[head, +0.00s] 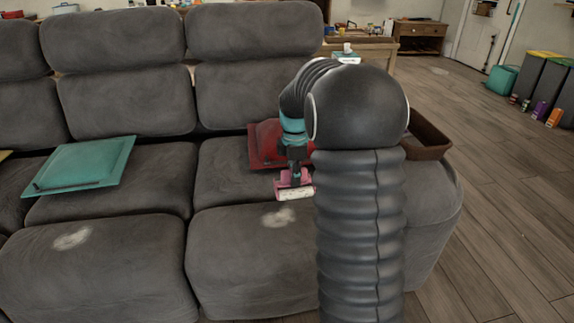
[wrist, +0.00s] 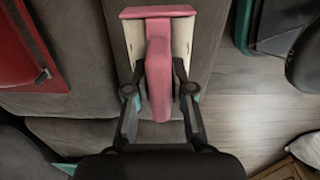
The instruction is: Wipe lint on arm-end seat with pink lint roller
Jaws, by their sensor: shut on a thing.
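The pink lint roller (head: 293,190) has a pink handle and a pale roller head. My gripper (head: 294,165) is shut on its handle, which shows between the two fingers in the wrist view (wrist: 159,85). The arm-end seat (head: 240,262) is a dark grey sofa cushion, partly hidden by my arm. A pale lint patch (head: 280,217) lies on its front part. The roller head is just behind and right of this patch in the head view. I cannot tell whether it touches the seat. No lint is clear in the wrist view.
A red cushion (head: 262,146) lies behind the roller. A teal cushion (head: 84,166) lies on the seat to the left, where another pale patch (head: 72,238) shows. A brown tray (head: 428,136) sits on the sofa arm. Wooden floor (head: 500,220) is open at the right.

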